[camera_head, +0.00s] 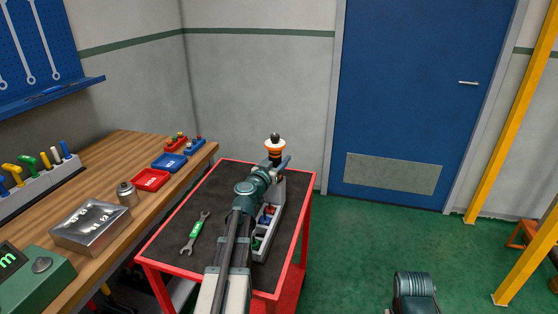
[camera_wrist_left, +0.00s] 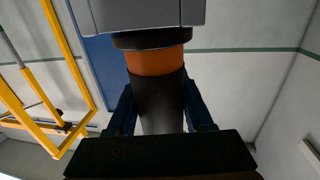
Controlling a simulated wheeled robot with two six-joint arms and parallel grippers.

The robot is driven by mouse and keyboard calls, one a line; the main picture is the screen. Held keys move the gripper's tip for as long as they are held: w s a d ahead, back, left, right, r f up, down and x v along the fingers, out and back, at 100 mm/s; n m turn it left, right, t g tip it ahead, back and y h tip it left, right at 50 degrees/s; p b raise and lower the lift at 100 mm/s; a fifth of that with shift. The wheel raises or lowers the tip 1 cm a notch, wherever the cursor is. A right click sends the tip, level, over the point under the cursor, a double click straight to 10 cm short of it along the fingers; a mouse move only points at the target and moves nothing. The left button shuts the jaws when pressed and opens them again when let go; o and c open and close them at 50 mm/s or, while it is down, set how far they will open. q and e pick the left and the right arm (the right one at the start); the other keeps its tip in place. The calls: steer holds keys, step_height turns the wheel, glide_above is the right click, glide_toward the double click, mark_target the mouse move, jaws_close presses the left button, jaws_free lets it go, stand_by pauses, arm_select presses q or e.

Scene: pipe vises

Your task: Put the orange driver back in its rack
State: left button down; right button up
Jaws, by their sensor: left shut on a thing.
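The orange driver (camera_head: 276,149) shows as a stubby tool with a black top, a pale band and an orange band, upright above the far end of the trolley. My left gripper (camera_head: 276,166) is shut on it. In the left wrist view, the left gripper (camera_wrist_left: 160,118) has its dark fingers on both sides of a black section, below an orange collar (camera_wrist_left: 156,62). A wide grey block (camera_wrist_left: 145,15) fills the top of that view. A grey rack (camera_head: 40,186) with yellow, green, white and blue handles stands on the bench at the left. My right gripper is not visible.
A red-edged trolley (camera_head: 152,247) carries a green-handled wrench (camera_head: 196,232) and a grey tote (camera_head: 277,217) with small coloured parts, partly hidden by my arm. The wooden bench (camera_head: 120,150) holds a metal box (camera_head: 90,228), a jar (camera_head: 127,194), a red tray (camera_head: 151,180) and a blue tray (camera_head: 169,162).

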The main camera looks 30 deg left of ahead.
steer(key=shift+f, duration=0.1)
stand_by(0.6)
arm_select(q)
steer(key=shift+c, duration=1.1)
jaws_free()
